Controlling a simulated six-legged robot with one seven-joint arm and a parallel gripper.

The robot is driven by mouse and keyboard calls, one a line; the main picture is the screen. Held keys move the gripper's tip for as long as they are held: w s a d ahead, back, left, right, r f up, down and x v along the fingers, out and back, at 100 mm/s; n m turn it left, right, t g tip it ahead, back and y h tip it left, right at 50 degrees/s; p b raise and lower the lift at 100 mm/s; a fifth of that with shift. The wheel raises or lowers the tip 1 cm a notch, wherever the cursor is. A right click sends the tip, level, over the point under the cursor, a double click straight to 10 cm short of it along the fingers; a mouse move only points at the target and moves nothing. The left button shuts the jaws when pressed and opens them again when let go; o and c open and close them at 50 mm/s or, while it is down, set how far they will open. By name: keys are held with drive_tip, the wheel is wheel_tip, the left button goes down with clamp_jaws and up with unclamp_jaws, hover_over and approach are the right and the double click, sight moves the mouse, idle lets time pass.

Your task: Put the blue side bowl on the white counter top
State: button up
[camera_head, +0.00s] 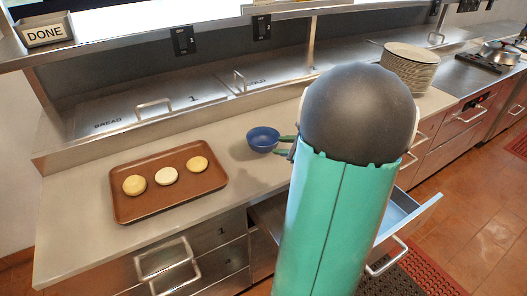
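The blue side bowl (263,140) is small and dark blue. It is upright, over or on the white counter top (85,215), right of the tray; I cannot tell whether it touches the surface. My gripper (284,144) is at the bowl's right side. Two green fingertips show, one near the rim and one lower beside the outer wall. My dark, rounded arm joint and teal arm link hide the rest of the gripper, so its grip on the bowl is unclear.
A brown tray (125,207) with three buns lies left of the bowl. A stack of plates (409,66) stands at the back right. An open drawer (408,207) juts out below the counter, partly behind my arm. Lidded bins and a raised shelf line the back.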

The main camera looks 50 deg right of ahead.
drive_tip(key=w+a+r+n+g+y, duration=0.2)
drive_tip(key=a+n, duration=0.4)
drive_tip(key=a, duration=0.5)
drive_tip(key=w+a+r+n+g+y, duration=0.25)
drive_tip(key=a+n, duration=0.35)
drive_tip(key=a, duration=0.6)
drive_tip(key=s+a+r+n+g+h, duration=0.1)
drive_tip(key=s+a+r+n+h, duration=0.1)
drive_tip(key=s+a+n, duration=0.3)
drive_tip(key=s+a+r+n+g+h, duration=0.1)
drive_tip(key=s+a+r+n+h, duration=0.1)
drive_tip(key=s+a+n, duration=0.4)
drive_tip(key=a+n, duration=0.5)
drive_tip(key=n, duration=0.2)
drive_tip(key=shift+s+r+g+h, duration=0.15)
drive_tip(key=shift+s+g+h, duration=0.05)
drive_tip(key=shift+g+h, duration=0.15)
